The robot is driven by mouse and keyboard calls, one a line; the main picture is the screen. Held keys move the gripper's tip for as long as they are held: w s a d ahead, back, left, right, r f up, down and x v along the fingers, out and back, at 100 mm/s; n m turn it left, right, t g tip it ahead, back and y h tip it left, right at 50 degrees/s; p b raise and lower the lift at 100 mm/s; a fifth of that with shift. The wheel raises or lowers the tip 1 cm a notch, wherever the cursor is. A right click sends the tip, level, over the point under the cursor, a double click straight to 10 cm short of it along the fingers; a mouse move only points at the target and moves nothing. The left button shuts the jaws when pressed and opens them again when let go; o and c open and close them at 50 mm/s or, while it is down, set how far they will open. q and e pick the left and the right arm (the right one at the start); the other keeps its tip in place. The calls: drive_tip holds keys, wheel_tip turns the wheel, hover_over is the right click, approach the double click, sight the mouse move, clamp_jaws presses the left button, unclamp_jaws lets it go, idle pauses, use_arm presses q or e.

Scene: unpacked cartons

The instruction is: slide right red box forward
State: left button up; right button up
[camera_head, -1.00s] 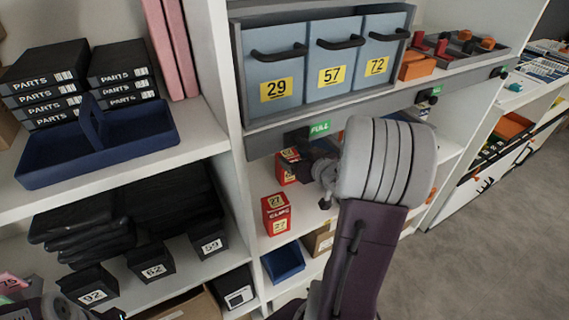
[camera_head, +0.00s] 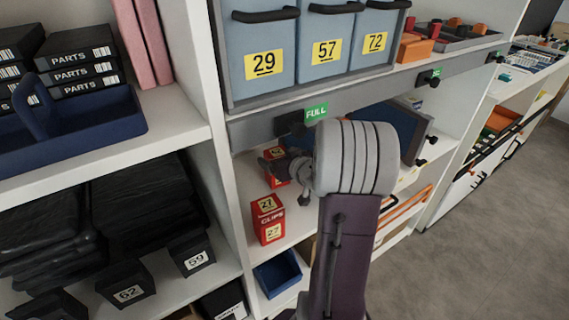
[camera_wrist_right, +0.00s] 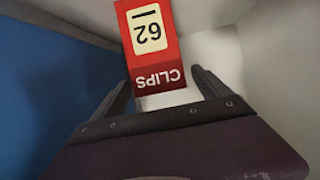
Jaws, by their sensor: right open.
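Two red boxes stand on the shelf under the drawer unit. The nearer red box (camera_head: 267,220) reads CLIPS 27 and stands upright, clear of my gripper. The farther red box (camera_head: 275,158) stands deeper and slightly right, partly hidden by my right gripper (camera_head: 282,172). In the right wrist view a red CLIPS box (camera_wrist_right: 160,77) with a pale number label appears upside down, ahead of and between the fingertips of my open right gripper (camera_wrist_right: 162,80). I cannot tell whether the fingers touch it. My left gripper is out of view.
A white upright (camera_head: 222,150) bounds the shelf on the left. The drawer shelf edge with a green FULL tag (camera_head: 316,112) hangs just above my gripper. A blue bin (camera_head: 278,272) sits below. A dark blue panel (camera_head: 375,130) stands to the right.

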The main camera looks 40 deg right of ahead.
drive_tip(key=b+x, duration=0.1)
drive_tip(key=x, duration=0.4)
drive_tip(key=shift+s, duration=0.1)
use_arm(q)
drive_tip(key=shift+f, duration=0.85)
